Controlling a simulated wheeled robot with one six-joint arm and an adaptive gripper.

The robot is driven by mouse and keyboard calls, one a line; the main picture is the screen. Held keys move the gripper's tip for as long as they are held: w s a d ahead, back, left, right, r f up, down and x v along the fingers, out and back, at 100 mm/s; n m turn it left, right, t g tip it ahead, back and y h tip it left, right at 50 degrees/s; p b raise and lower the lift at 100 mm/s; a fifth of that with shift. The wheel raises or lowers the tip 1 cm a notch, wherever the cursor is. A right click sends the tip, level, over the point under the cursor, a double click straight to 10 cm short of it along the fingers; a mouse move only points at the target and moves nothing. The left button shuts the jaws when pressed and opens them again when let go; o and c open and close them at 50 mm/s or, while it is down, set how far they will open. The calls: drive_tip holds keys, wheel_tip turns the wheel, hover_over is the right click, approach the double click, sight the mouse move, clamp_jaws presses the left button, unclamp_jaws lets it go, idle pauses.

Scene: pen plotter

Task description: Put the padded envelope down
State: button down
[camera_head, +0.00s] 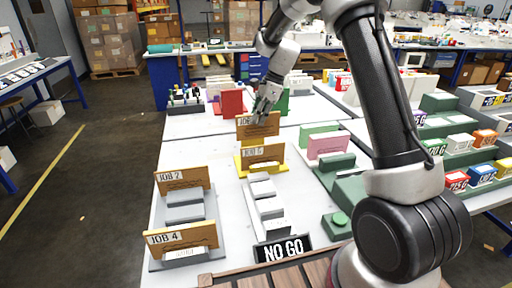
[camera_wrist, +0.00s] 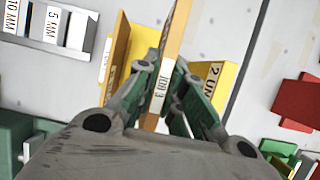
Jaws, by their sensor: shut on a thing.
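My gripper (camera_head: 266,106) is shut on a tan padded envelope (camera_head: 258,129), gripped at its upper edge. The envelope is upright, with a white JOB label. In the wrist view, the fingers (camera_wrist: 167,95) pinch the envelope (camera_wrist: 178,35) edge-on, and its label seems to read JOB 3. In the head view, another JOB envelope (camera_head: 264,153) stands in a yellow holder (camera_head: 242,162) just in front of the held one. Whether the held envelope's bottom touches anything is hidden.
Envelopes JOB 2 (camera_head: 183,178) and JOB 4 (camera_head: 181,237) stand in a grey rack at the left. White blocks (camera_head: 267,207) and a NO GO sign (camera_head: 283,249) are in front. A red block (camera_head: 232,103) stands behind. Green and pink blocks (camera_head: 327,146) stand to the right.

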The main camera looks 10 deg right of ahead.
sight(258, 137)
wheel_tip(258, 137, down, 9)
drive_tip(key=shift+r, duration=0.2)
drive_tip(key=shift+f, duration=0.1)
drive_tip(key=c, duration=1.5)
unclamp_jaws()
